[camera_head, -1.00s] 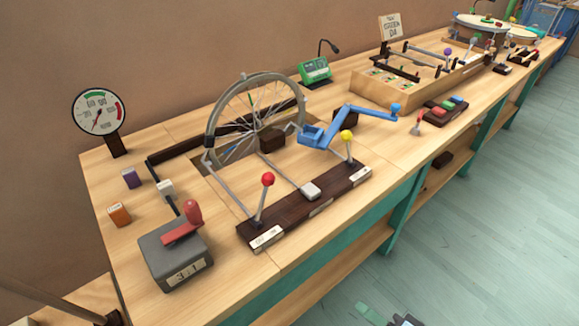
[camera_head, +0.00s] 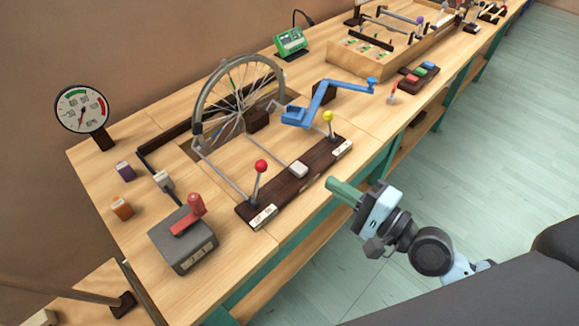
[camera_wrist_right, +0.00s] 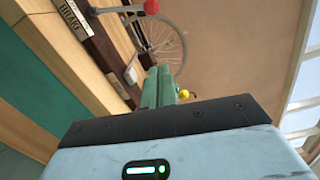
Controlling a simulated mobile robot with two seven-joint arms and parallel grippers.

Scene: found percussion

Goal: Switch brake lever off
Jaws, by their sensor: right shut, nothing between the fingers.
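A dark wooden base (camera_head: 290,185) on the bench's front edge carries a lever with a red ball knob (camera_head: 261,165) at its left end and a lever with a yellow knob (camera_head: 328,117) at its right end. In the right wrist view a plate reading BRAKE (camera_wrist_right: 72,18) is on the base near the red knob (camera_wrist_right: 151,6). The red-knob lever stands nearly upright, leaning slightly right. My right gripper (camera_head: 332,184) is shut and empty, in front of the base and apart from both levers. Its green fingers show in the wrist view (camera_wrist_right: 160,75). My left gripper is out of view.
A spoked wheel (camera_head: 195,110) stands behind the base, with a blue crank (camera_head: 325,98) to its right. A grey box with a red handle (camera_head: 183,240) sits left of the base. The floor (camera_head: 500,130) in front of the bench is open.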

